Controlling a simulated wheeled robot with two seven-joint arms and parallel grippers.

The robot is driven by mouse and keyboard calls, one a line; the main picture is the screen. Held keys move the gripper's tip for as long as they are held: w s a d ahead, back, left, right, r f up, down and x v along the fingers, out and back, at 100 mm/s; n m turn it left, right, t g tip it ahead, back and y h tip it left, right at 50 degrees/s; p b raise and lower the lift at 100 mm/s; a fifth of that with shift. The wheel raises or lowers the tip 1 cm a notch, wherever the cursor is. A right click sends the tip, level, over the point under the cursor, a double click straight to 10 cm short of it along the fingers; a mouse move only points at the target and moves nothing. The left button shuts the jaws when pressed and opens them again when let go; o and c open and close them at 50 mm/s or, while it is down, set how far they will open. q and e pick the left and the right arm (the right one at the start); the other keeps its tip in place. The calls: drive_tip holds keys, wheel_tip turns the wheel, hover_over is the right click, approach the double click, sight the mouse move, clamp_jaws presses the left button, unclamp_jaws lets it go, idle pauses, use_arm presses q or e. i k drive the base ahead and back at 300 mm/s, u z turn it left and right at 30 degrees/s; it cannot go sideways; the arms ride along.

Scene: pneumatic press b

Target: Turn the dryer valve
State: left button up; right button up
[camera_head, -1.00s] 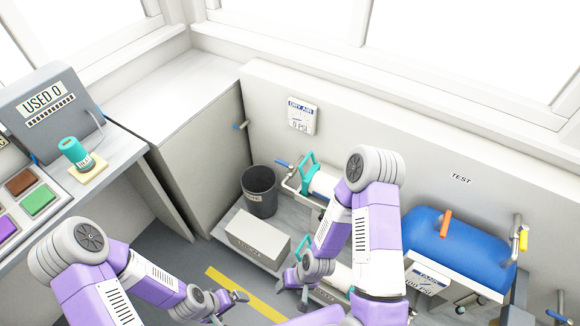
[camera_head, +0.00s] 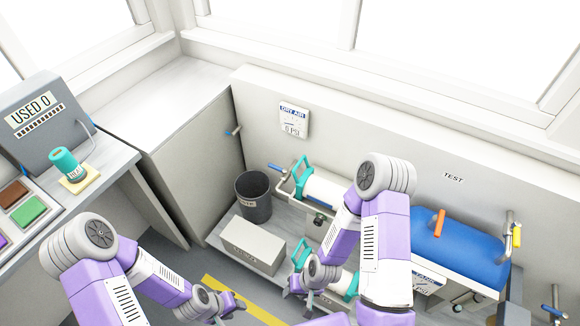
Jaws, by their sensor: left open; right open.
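The dryer is a white cylinder (camera_head: 322,190) with teal ends and a teal handle, set against the back wall right of the black bin. A small valve with a blue lever (camera_head: 276,167) sits on the pipe at its left end. A second teal-ended unit (camera_head: 345,283) lies lower, partly hidden by my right arm. My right gripper (camera_head: 297,290) is open, low in front of this lower unit and well below the blue lever. My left gripper (camera_head: 238,301) is open and empty above the floor near the yellow stripe. Neither gripper visibly touches a valve.
A black bin (camera_head: 254,197) and a grey box (camera_head: 252,247) stand left of the dryer. A blue tank (camera_head: 462,246) with an orange lever (camera_head: 439,223) is at the right. A counter with a teal canister (camera_head: 65,165) is at the left.

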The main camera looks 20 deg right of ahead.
sight(284, 172)
drive_tip(key=z, duration=3.45)
drive_tip(key=k, duration=1.8)
drive_tip(key=u, duration=2)
drive_tip(key=i, duration=1.5)
drive_tip(key=z, duration=0.05)
